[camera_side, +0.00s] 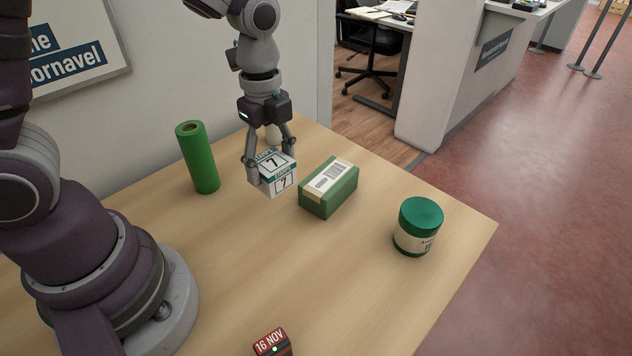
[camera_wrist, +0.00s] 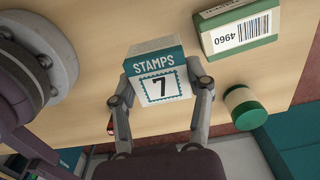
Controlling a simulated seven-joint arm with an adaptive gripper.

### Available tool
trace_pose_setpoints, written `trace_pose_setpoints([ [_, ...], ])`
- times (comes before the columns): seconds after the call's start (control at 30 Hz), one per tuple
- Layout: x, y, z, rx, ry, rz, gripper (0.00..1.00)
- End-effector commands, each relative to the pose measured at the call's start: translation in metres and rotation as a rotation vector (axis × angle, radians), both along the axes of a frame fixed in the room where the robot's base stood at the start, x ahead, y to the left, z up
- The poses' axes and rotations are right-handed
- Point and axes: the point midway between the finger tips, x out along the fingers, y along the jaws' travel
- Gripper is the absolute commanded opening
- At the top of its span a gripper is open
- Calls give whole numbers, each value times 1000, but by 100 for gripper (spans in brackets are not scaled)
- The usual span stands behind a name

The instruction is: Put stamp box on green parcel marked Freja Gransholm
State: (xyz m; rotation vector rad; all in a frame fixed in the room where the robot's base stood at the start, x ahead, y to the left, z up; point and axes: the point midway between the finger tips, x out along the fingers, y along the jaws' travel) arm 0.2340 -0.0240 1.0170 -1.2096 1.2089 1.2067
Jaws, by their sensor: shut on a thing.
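The stamp box (camera_side: 283,183) is white with teal bands and a black 7. It also shows in the wrist view (camera_wrist: 160,85), where STAMPS can be read. My gripper (camera_side: 271,163) is shut on it, with one finger on each side, and the box looks upright. How far it is above the table is hard to tell. A green parcel (camera_side: 340,199) lies just to the right of the box, apart from it. Its top has a pale strip and a barcode label, also visible in the wrist view (camera_wrist: 240,33). I cannot read a name on it.
A green roll (camera_side: 198,160) stands on the table at the left. A green-lidded jar (camera_side: 415,238) stands right of the parcel. A red date block (camera_side: 270,343) is at the front edge of the picture. A pale round object (camera_side: 272,133) is behind my gripper. The table's front middle is clear.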

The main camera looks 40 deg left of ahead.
Motion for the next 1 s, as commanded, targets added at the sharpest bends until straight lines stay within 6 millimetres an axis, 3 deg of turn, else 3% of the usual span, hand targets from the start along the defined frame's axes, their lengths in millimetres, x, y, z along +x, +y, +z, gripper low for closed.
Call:
trace_pose_setpoints([
  [0.2, 56, -6, -7, 0, 3, 1, 14],
  [0.4, 92, -10, -10, 1, 4, -1, 14],
  [0.6, 106, -11, -12, 0, 3, 2, 14],
  [0.8, 105, -11, -45, 0, 4, 1, 14],
  [1.0, 106, -12, -45, 0, 1, 0, 14],
])
